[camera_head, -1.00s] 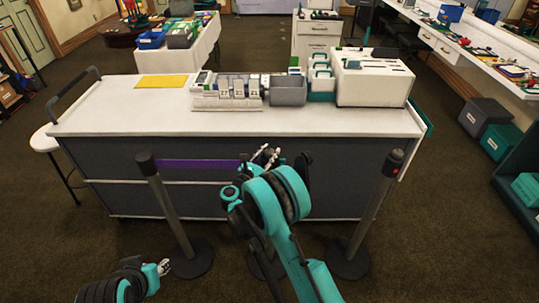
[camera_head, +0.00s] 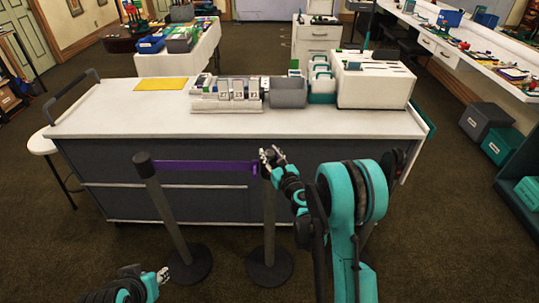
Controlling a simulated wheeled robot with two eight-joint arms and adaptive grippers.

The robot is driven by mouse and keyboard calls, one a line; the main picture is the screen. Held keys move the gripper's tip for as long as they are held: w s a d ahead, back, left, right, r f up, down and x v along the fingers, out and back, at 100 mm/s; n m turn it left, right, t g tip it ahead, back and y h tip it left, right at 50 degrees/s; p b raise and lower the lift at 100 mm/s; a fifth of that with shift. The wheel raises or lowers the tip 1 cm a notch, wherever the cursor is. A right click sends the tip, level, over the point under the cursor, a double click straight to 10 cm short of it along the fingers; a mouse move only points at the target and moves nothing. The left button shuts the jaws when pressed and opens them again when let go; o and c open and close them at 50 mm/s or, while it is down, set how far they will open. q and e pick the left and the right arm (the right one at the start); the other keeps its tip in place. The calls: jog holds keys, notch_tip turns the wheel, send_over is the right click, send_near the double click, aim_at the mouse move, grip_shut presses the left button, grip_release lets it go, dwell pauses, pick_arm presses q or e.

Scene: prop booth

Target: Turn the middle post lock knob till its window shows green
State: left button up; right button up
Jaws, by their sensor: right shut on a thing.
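The middle post (camera_head: 268,215) stands upright in front of the counter, with a purple belt (camera_head: 205,167) running from the left post to its head. My right gripper (camera_head: 268,158) is at the middle post's head and shut on its lock knob, which the fingers hide. I cannot make out the window or its colour.
The left post (camera_head: 165,205) stands on its round base. My right arm hides most of the right post. A white-topped counter (camera_head: 120,120) behind the posts carries a grey bin (camera_head: 288,92) and a white box (camera_head: 375,85). Brown carpet is clear at the left.

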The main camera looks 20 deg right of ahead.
jog(key=shift+d+n+g+y, duration=0.1)
jog(key=shift+n+g+y, duration=0.3)
jog(key=shift+n+y, duration=1.1)
jog(key=shift+w+y, duration=0.1)
jog(key=shift+y, duration=0.6)
jog(key=o, duration=1.2)
jog(key=v, duration=1.2)
jog(key=shift+r, duration=0.25)
